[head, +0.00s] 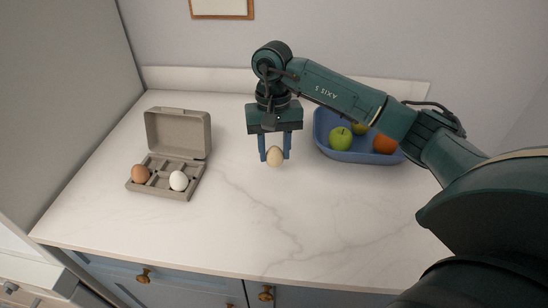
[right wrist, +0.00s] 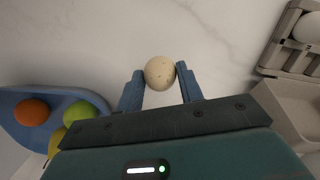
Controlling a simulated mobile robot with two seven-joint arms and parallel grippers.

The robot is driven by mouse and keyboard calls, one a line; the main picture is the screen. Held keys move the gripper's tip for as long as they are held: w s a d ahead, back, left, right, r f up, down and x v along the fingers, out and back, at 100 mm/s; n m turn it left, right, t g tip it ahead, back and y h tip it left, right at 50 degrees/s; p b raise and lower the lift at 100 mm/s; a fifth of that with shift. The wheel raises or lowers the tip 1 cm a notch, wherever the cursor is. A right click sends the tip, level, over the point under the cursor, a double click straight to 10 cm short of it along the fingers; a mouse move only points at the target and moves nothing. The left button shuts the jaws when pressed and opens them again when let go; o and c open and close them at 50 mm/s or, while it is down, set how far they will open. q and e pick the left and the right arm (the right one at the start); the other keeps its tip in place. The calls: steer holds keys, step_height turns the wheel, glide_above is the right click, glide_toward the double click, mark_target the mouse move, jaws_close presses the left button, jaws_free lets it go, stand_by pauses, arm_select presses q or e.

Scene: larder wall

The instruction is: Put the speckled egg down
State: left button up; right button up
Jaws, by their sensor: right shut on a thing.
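The speckled egg (head: 274,156) is cream-coloured with small dark specks, seen clearly in the right wrist view (right wrist: 160,73). My right gripper (head: 274,154) is shut on it, one blue finger on each side. The gripper points down over the middle of the counter. I cannot tell for sure whether the egg touches the counter or hangs above it. In the right wrist view the fingertips (right wrist: 160,78) press against the egg's sides. My left gripper is not in view.
An open grey egg carton (head: 187,191) stands left, holding a brown egg (head: 140,173) and a white egg (head: 178,181). A blue tray (head: 343,155) with a green apple (head: 340,138) and orange fruit (head: 385,144) stands right, behind my arm. The front marble counter (head: 290,225) is clear.

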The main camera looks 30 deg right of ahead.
mark_target(275, 162)
step_height(275, 162, down, 4)
steer(key=shift+r+p, duration=0.1)
steer(key=shift+p, duration=0.2)
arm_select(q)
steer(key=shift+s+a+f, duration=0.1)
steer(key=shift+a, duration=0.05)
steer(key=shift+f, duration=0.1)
arm_select(e)
steer(key=shift+f+b, duration=0.25)
steer(key=shift+b, duration=0.1)
steer(key=o, duration=1)
steer(key=shift+r, duration=0.1)
